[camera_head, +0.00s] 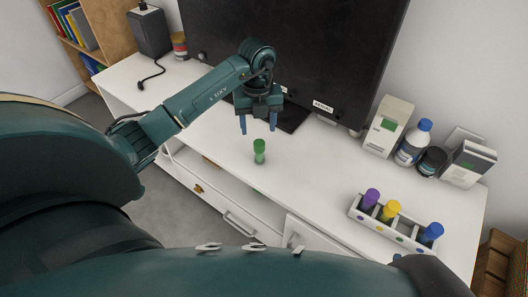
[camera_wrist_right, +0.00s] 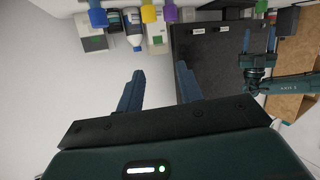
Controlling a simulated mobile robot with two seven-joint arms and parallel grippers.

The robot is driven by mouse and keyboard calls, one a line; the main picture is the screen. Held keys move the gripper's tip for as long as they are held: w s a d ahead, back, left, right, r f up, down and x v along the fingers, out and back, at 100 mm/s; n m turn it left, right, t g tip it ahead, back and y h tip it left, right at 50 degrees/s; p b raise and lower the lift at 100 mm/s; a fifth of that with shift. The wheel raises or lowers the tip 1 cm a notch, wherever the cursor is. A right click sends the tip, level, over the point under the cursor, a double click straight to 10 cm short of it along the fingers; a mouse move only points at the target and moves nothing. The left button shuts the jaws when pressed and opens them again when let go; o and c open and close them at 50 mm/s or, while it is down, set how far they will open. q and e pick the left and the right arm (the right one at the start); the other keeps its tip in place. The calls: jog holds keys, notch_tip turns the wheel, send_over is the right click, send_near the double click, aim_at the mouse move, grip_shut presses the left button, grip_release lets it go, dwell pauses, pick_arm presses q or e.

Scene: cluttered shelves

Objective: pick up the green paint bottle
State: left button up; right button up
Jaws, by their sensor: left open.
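The green paint bottle (camera_head: 259,151) stands upright on the white cabinet top, left of the rack. My left gripper (camera_head: 258,127) is open just above and slightly beyond it, fingers pointing down, with nothing between them. The left gripper also shows at the right of the right wrist view (camera_wrist_right: 258,40), with the green bottle (camera_wrist_right: 261,6) at the top edge. My right gripper (camera_wrist_right: 158,86) is open and empty in its own wrist view; it is out of the head view.
A white rack (camera_head: 378,228) holds purple (camera_head: 371,198), yellow (camera_head: 391,209) and blue (camera_head: 432,232) bottles. A large black screen (camera_head: 300,50) stands behind the left gripper. Boxes (camera_head: 388,126) and a blue-capped bottle (camera_head: 414,142) stand at the back right. The top between the green bottle and rack is clear.

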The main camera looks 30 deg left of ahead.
aim_at(259, 152)
pick_arm(q)
notch_tip(259, 152, down, 6)
jog(key=shift+s+f+b, duration=0.15)
jog(key=shift+f+b, duration=0.1)
jog(key=shift+b, duration=0.5)
jog(key=f, duration=0.1)
jog(key=f+b, duration=0.1)
jog(key=f, duration=0.1)
jog(key=f+b, duration=0.1)
jog(key=shift+w+f, duration=0.2)
jog(key=shift+w, duration=0.15)
jog(key=shift+f, duration=0.45)
pick_arm(e)
jog(key=t, duration=0.1)
jog(key=n+y, duration=0.1)
jog(key=a+t, duration=0.1)
jog(key=shift+w+r+t+y, duration=0.2)
jog(key=shift+w+t+y, duration=0.05)
jog(key=shift+t+y, duration=0.05)
pick_arm(q)
jog(key=shift+a, duration=0.1)
jog(key=shift+c, duration=0.4)
jog(key=c, duration=1)
